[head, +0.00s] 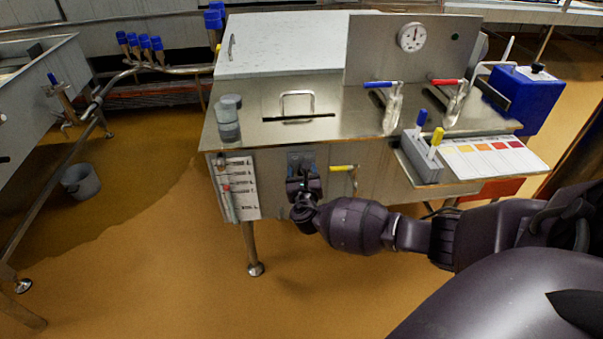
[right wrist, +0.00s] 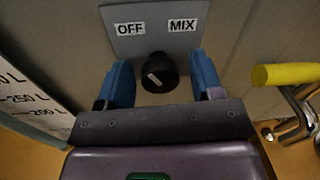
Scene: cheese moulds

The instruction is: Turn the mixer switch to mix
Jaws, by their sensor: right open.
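The mixer switch is a round black knob (right wrist: 159,72) on a grey plate (right wrist: 153,38) labelled OFF at left and MIX at right. A white mark on the knob slants toward the OFF side. My right gripper (right wrist: 161,66) is open, with one blue finger on each side of the knob; I cannot tell whether either finger touches it. In the head view my right gripper (head: 302,173) is at the front of the steel vat, just below the plate (head: 300,156), and hides the knob. My left gripper is not in view.
A yellow-handled valve (right wrist: 285,75) is close to the right of the gripper; it also shows in the head view (head: 344,168). A litre scale (head: 238,187) is on the left. Red and blue levers and a grey holder (head: 420,160) stand above at right.

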